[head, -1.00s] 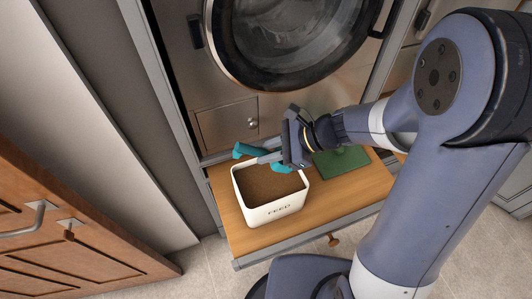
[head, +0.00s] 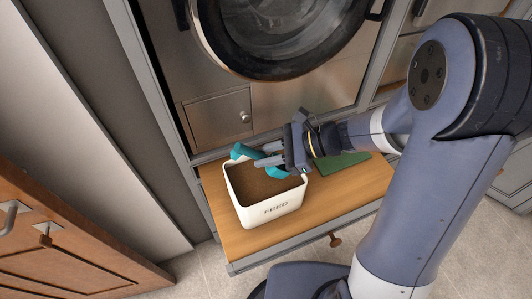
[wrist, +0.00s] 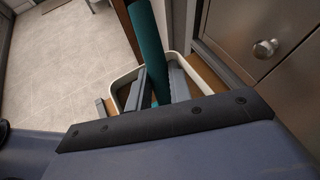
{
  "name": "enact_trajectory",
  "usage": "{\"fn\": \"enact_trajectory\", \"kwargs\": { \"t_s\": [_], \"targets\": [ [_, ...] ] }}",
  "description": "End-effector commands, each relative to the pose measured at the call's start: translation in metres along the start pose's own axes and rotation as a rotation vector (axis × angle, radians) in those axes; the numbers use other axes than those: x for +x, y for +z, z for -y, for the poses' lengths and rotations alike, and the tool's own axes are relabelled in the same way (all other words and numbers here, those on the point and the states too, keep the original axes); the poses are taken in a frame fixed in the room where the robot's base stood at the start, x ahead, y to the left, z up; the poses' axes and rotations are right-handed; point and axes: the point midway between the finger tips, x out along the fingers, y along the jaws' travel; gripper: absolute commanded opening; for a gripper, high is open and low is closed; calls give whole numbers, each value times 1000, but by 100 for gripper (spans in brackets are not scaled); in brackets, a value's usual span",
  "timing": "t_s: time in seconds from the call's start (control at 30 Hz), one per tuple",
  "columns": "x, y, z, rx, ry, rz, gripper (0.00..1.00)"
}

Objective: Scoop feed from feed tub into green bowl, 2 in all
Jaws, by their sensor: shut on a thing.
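The white feed tub (head: 276,211), lettered FEED, stands on the wooden bench and is full of brown feed (head: 255,186). My gripper (head: 266,162) is over the tub's back right part, its fingers shut on the teal scoop (head: 241,151). The scoop lies across the tub's far side. Its lower end is partly hidden by the fingers, and I cannot tell whether it touches or holds feed. In the wrist view, its teal shaft (wrist: 145,35) passes between the fingers, with the tub's pale rim behind. A green, low, square-looking thing (head: 342,165), likely the green bowl, sits right of the tub, partly behind my arm.
The wooden bench top (head: 345,200) is clear in front of the green thing. A front-loading washer (head: 270,40) stands close behind the bench, with a small knobbed panel (head: 217,116) low on it. A wooden cabinet (head: 50,250) is at the left.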

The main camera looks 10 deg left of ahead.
Motion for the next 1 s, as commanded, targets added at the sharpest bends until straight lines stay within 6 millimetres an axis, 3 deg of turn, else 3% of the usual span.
{"fn": "enact_trajectory", "kwargs": {
  "t_s": [0.7,1.0],
  "targets": [
    [24,-48,-8,1,0,-1,0],
    [27,-53,-8,0,0,-1,0]
  ]
}}
